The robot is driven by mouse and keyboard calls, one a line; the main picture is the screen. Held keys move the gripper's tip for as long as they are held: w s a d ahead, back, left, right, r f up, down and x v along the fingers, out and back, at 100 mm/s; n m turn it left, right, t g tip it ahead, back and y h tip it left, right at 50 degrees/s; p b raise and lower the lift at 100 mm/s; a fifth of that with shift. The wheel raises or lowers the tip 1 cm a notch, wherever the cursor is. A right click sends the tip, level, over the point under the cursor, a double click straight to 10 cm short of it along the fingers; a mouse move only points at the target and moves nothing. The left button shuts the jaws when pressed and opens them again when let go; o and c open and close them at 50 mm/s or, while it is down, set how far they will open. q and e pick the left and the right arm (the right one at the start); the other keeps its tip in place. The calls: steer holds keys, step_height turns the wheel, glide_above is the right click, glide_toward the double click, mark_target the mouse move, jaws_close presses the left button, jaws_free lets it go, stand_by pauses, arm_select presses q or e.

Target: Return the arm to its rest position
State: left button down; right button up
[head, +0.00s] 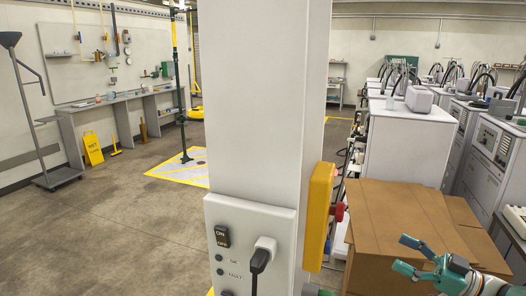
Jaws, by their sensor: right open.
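My right gripper (405,255) is at the lower right of the head view. It is teal, its fingers point left, and they are spread with nothing between them. It shows in front of a brown cardboard box (390,212); I cannot tell whether it touches the box. The rest of my right arm runs out of the picture at the lower right corner. My left gripper is not in view.
A white column (262,100) with a switch-and-plug panel (235,225) stands close in front. A yellow box with a red button (320,217) is on its right side. White machines (405,140) stand at right. Open floor (110,230) lies at left, with a yellow sign (93,148).

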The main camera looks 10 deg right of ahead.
steer(key=w+a+f+m+t+h, duration=0.1)
steer(key=w+a+f+m+h, duration=0.35)
steer(key=f, duration=0.35)
steer(key=w+a+f+m+t+h, duration=0.2)
steer(key=w+a+f+m+h, duration=0.3)
steer(key=f, duration=0.3)
steer(key=s+a+f+m+g, duration=0.3)
steer(key=a+f+g, duration=0.15)
steer(key=f, duration=0.65)
steer(key=s+a+f+g, duration=0.6)
steer(key=s+a+f, duration=0.45)
steer(key=s, duration=0.25)
steer(key=s+a+f+g, duration=0.2)
steer(key=s, duration=0.5)
steer(key=s+a+f+g, duration=0.2)
steer(key=s+g, duration=0.1)
steer(key=s, duration=0.4)
steer(key=shift+s+a+f+g+h, duration=0.25)
steer(key=shift+g+h, duration=0.1)
steer(key=shift+h, duration=0.1)
steer(key=shift+w, duration=0.1)
steer(key=shift+c, duration=0.4)
